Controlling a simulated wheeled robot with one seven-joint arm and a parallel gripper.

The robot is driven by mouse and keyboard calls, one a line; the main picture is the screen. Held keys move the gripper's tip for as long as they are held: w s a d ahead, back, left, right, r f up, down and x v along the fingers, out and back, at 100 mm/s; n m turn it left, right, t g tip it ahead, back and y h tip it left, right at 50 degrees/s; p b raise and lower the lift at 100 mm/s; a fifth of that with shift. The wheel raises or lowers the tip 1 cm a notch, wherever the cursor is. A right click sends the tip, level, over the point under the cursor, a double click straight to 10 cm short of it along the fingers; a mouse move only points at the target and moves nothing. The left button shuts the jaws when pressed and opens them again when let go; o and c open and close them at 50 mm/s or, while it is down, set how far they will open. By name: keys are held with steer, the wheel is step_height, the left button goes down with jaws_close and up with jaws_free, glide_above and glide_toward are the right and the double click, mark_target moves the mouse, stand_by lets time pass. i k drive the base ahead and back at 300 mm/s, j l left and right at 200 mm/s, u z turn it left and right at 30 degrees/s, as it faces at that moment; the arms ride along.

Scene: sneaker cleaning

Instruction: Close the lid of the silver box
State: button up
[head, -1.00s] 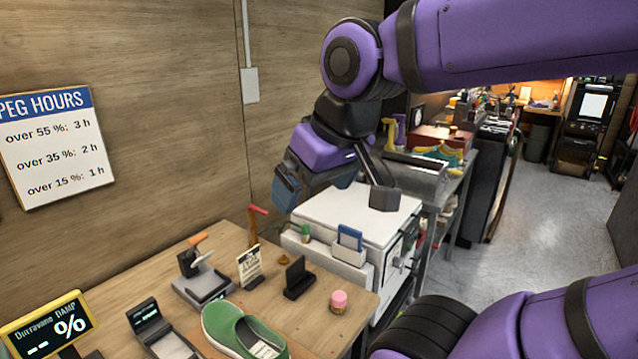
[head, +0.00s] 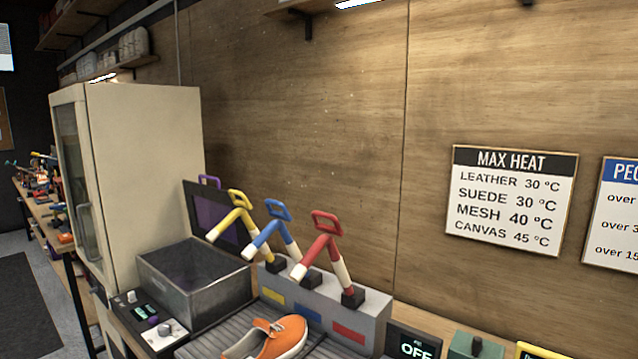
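The silver box (head: 203,303) stands on the bench at the lower left of the head view, in front of a tall cream cabinet. Its top is open and I see into its dark inside. A dark panel with a purple face (head: 207,214) and a purple handle (head: 209,180) stands raised behind the box. It looks like the box's lid, tipped up; part of it is hidden behind the yellow-handled stand. My gripper and arm are not in view.
To the right, a grey block (head: 372,317) carries yellow, blue and red angled handles. An orange shoe (head: 278,338) lies in front. The cream cabinet (head: 150,150) stands behind the box.

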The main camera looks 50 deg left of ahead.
mark_target(205, 215)
steer(key=k+j+u, duration=0.1)
steer(key=j, duration=0.25)
steer(key=k+j, duration=0.3)
steer(key=k+j+u, duration=0.15)
steer(key=j, duration=0.35)
steer(key=u, duration=1.55)
steer(key=j, duration=0.15)
steer(key=u, duration=0.05)
